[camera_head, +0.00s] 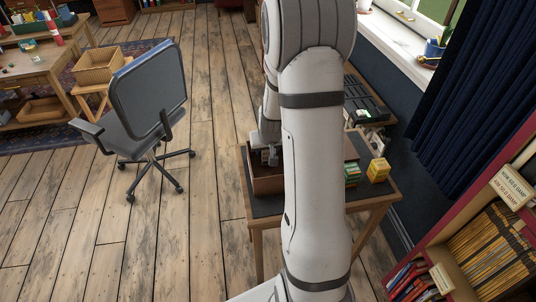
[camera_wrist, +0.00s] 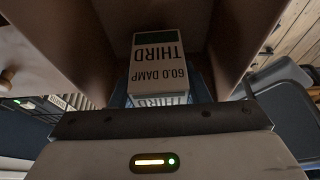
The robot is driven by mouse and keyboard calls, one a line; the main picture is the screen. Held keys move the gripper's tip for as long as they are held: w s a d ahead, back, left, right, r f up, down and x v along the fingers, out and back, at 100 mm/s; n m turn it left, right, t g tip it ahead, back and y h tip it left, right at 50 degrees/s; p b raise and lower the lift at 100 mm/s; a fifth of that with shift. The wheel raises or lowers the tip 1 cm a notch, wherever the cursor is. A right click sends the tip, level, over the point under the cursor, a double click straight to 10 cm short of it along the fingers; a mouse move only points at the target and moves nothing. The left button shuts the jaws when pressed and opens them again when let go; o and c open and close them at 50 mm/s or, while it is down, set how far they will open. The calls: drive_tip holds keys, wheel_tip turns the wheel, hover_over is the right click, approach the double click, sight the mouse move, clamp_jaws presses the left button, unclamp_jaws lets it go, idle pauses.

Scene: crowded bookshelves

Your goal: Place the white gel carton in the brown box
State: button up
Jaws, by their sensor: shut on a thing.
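The white carton (camera_wrist: 157,68) shows in the wrist view, with dark print reading "THIRD" and "60.0 DAMP" and a dark green band at one end. My gripper (camera_wrist: 160,88) is shut on it. The brown box (camera_head: 267,184) stands on the dark-topped table in the head view, partly hidden by my arm. My gripper is over or in the box's opening, and brown walls (camera_wrist: 251,42) flank the carton in the wrist view. I cannot tell whether the carton touches the box's floor. In the head view the carton is too small to make out clearly.
Small yellow (camera_head: 378,170) and green (camera_head: 352,174) cartons stand on the table right of my arm. A grey office chair (camera_head: 148,100) stands left. A bookshelf (camera_head: 490,240) is at lower right. Wooden floor between chair and table is clear.

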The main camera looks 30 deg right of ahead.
drive_tip(key=shift+f, duration=1.05)
drive_tip(key=shift+f+b, duration=0.25)
drive_tip(key=shift+b, duration=0.2)
drive_tip(key=o, duration=1)
drive_tip(key=shift+r, duration=0.1)
